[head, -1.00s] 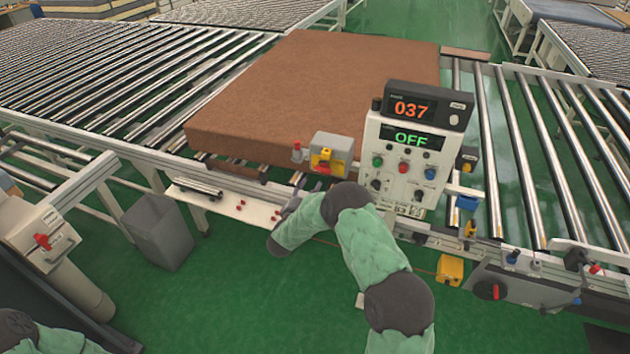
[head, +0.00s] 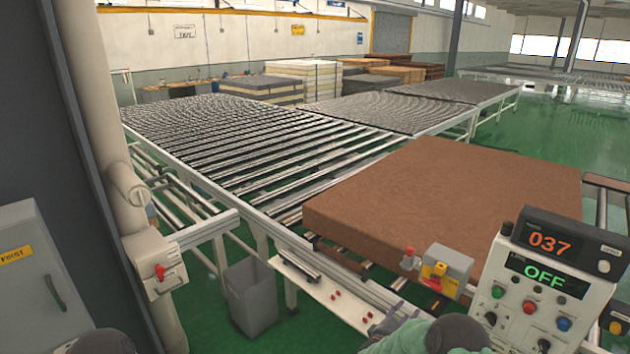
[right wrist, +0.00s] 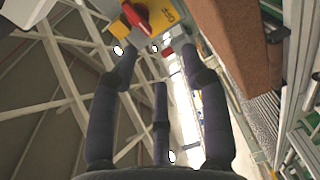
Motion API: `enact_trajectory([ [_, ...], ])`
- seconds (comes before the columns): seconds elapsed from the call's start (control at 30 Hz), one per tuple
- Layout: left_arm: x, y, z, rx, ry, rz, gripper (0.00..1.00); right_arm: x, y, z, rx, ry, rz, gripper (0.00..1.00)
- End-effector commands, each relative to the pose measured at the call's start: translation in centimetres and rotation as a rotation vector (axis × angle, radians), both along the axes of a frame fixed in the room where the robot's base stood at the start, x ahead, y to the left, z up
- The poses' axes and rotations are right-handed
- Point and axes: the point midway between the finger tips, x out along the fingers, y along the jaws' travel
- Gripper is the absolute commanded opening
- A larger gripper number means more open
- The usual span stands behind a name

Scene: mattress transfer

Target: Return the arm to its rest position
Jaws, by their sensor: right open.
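My right arm, in a green sleeve with dark joints, comes in at the bottom of the head view. Its gripper (head: 392,318) is small and partly hidden there, near the white shelf at the conveyor's front edge. In the right wrist view the dark fingers of the right gripper (right wrist: 157,55) stand apart with nothing between them. A dark rounded part of my left arm shows at the bottom left of the head view; the left gripper is out of frame.
A brown mattress (head: 450,195) lies on the roller conveyor (head: 250,150). A control panel (head: 545,295) reading 037 and OFF stands right of my right arm. A grey bin (head: 250,297) stands on the green floor.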

Motion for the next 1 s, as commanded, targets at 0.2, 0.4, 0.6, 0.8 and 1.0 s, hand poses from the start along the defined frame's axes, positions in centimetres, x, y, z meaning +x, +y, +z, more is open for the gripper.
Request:
enact_trajectory([
  [0.2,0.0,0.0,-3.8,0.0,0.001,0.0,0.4,-1.6,4.6,-11.7,0.413,0.004,0.167,0.46],
  [0.4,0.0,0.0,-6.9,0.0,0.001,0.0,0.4,-6.7,10.2,-22.0,0.885,0.084,0.195,0.46],
  [0.6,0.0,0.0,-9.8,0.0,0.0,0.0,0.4,-15.1,15.9,-30.3,1.321,0.234,0.052,0.46],
  [0.8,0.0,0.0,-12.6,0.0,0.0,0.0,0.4,-25.6,20.5,-35.6,1.646,0.419,-0.245,0.46],
  [1.0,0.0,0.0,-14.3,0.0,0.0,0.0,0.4,-33.6,22.9,-37.2,1.787,0.556,-0.532,0.46],
])
